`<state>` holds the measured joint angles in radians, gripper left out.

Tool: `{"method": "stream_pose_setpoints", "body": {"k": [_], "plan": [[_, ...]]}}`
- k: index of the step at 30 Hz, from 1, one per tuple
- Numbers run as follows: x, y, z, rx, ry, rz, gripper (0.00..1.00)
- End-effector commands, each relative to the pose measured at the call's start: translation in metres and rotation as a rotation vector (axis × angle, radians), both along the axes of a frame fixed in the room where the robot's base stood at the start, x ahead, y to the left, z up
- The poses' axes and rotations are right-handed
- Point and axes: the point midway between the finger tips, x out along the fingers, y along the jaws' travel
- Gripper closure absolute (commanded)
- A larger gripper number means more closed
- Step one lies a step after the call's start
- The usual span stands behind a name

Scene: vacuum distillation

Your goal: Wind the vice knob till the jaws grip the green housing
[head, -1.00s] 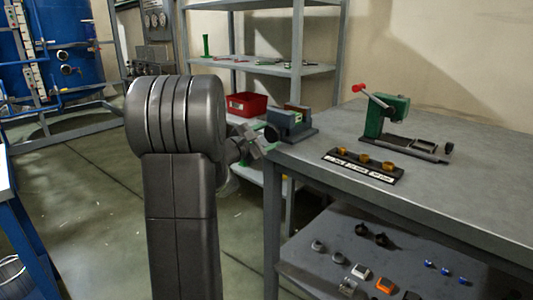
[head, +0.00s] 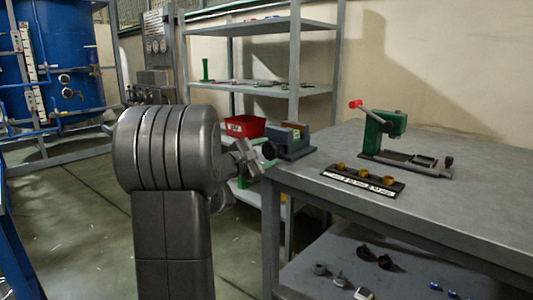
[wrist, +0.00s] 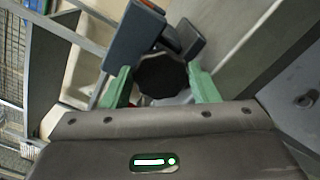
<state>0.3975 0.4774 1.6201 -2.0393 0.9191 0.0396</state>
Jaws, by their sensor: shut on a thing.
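The blue-grey vice (head: 293,146) stands at the near left corner of the workbench. Its black round knob (head: 269,150) faces my arm. My gripper shows only partly beside the knob in the head view, behind my arm. In the wrist view, the green fingers of my gripper (wrist: 160,72) are on both sides of the dark faceted knob (wrist: 160,78) and shut on it. The vice body (wrist: 136,38) is just beyond. A small green patch shows at the vice jaws in the head view; I cannot tell whether it is the housing or whether the jaws touch it.
A green press (head: 383,130) with a red-tipped lever stands on the bench (head: 450,200). A black tray (head: 362,181) with brass-coloured parts lies before it. A red bin (head: 244,126) is on the shelving behind the vice. Small parts lie on the lower shelf.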

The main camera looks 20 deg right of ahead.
Motion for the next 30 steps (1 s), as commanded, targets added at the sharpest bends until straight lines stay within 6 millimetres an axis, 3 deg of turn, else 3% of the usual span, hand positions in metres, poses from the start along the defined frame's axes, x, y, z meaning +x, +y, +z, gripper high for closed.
{"method": "stream_pose_setpoints", "body": {"k": [1, 21, 22, 24, 30], "plan": [[0.0054, 0.0044, -0.0084, 0.01, 0.013, 0.018, 0.69], [0.0055, 0.005, -0.0097, 0.009, 0.016, 0.019, 0.69], [0.0055, 0.005, -0.0098, 0.009, 0.016, 0.019, 0.4], [0.0054, 0.0049, -0.01, 0.01, 0.015, 0.018, 0.26], [0.0051, 0.0048, -0.011, 0.013, 0.015, 0.018, 0.26]]}}
